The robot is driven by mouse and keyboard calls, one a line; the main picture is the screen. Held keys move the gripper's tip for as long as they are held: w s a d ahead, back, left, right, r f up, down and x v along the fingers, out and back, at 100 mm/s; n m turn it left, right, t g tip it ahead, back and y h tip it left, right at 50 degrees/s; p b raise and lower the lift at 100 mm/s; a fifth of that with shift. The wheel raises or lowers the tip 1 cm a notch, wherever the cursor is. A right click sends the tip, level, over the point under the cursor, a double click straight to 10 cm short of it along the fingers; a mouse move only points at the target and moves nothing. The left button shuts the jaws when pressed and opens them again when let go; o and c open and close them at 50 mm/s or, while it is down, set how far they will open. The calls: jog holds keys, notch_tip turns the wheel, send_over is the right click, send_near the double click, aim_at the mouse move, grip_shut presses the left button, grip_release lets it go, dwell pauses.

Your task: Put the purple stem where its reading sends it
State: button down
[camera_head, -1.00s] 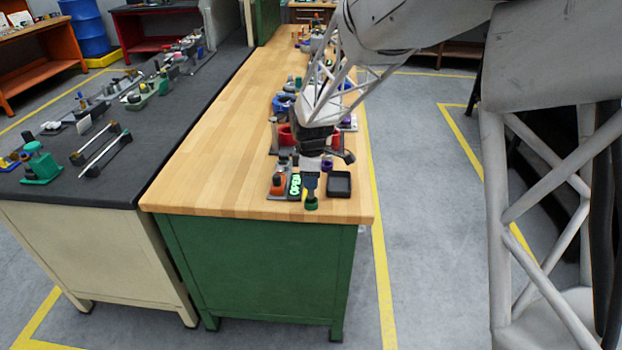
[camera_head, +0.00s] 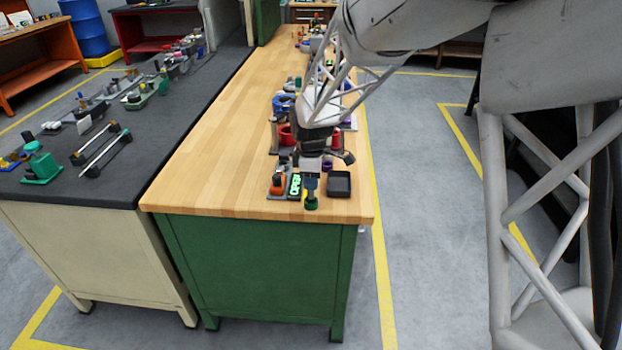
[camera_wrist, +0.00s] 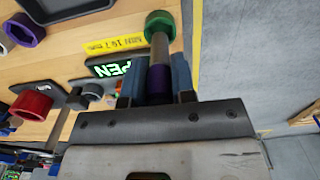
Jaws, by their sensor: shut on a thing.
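In the wrist view, the purple stem (camera_wrist: 159,80) is between the two fingers of my gripper (camera_wrist: 158,75), which is shut on its purple part. A tan-grey shaft runs on from the purple part to a green round cup (camera_wrist: 160,23); I cannot tell whether the shaft is in it or over it. A yellow label (camera_wrist: 115,44) with dark, inverted print lies beside them; its number is hard to read. In the head view, my gripper (camera_head: 311,185) is above the green cup (camera_head: 311,203) at the bench's front end.
A black tray (camera_head: 339,184) stands to the right of the gripper. An orange-topped part (camera_head: 278,185) sits to the left, by the sign. A red ring (camera_wrist: 31,103) and a purple ring (camera_wrist: 24,30) are close by. The left of the wooden bench (camera_head: 215,150) is clear.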

jog(key=shift+f, duration=1.2)
jog(key=c, duration=0.9)
grip_release()
jog(key=shift+o, duration=0.2)
jog(key=shift+r, duration=3.9)
